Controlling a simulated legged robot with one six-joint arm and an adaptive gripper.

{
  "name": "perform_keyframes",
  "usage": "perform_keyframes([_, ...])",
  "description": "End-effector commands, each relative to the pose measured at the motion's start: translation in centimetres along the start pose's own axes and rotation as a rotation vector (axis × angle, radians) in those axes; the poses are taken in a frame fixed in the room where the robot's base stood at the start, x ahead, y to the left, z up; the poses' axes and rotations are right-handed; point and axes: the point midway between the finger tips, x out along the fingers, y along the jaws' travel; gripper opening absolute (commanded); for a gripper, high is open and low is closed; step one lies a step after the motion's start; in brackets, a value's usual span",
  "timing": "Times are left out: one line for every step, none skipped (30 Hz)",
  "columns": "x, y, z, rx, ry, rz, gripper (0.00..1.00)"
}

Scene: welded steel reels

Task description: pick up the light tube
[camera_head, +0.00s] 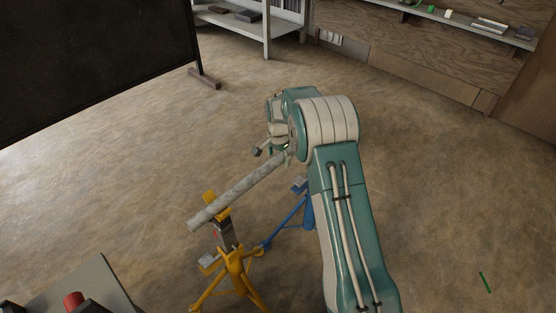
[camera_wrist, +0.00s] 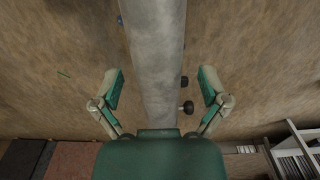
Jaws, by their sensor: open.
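The light tube (camera_head: 238,193) is a long grey pipe. In the head view it rests across a yellow stand (camera_head: 234,262) at its near end and runs toward a blue stand (camera_head: 308,208) at its far end. My gripper (camera_head: 270,151) is at the far end of the tube, partly hidden by my arm. In the wrist view the tube (camera_wrist: 157,60) runs down between the two open fingers of my gripper (camera_wrist: 160,88), with a gap on each side. The tube's lower part is hidden behind the gripper's palm.
A grey table (camera_head: 85,290) with a red item (camera_head: 74,300) stands at the lower left. A dark panel (camera_head: 90,60) stands at the upper left. A white shelf (camera_head: 268,30) and a wooden wall bench (camera_head: 420,50) are at the back.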

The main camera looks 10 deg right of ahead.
Motion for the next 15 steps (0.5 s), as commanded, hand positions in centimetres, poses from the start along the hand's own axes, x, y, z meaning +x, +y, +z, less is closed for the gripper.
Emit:
perform_keyframes([0.22,0.00,0.01,0.000,0.000,0.000,0.94])
perform_keyframes([0.25,-0.01,0.01,0.000,0.000,0.000,0.94])
perform_keyframes([0.22,-0.01,0.01,0.000,0.001,-0.001,0.94])
perform_keyframes([0.20,-0.02,0.00,0.000,0.001,-0.001,0.94])
perform_keyframes([0.20,-0.02,0.01,0.000,0.001,-0.001,0.94])
perform_keyframes([0.19,-0.02,0.01,0.000,0.001,-0.001,0.94])
perform_keyframes([0.19,-0.02,0.01,0.000,0.001,-0.001,0.85])
perform_keyframes([0.18,-0.02,0.00,0.000,0.001,-0.001,0.72])
perform_keyframes([0.18,-0.02,0.00,0.000,0.001,-0.001,0.54])
perform_keyframes([0.18,-0.02,0.00,0.000,0.001,-0.001,0.41])
perform_keyframes([0.17,-0.02,0.00,0.000,0.001,-0.001,0.27])
perform_keyframes([0.17,-0.03,0.00,0.000,0.001,-0.001,0.10])
perform_keyframes([0.18,-0.04,0.00,0.000,0.001,-0.001,0.00])
perform_keyframes([0.19,-0.05,0.00,0.000,0.001,-0.001,0.00])
perform_keyframes([0.20,-0.06,0.00,0.000,0.001,-0.001,0.00])
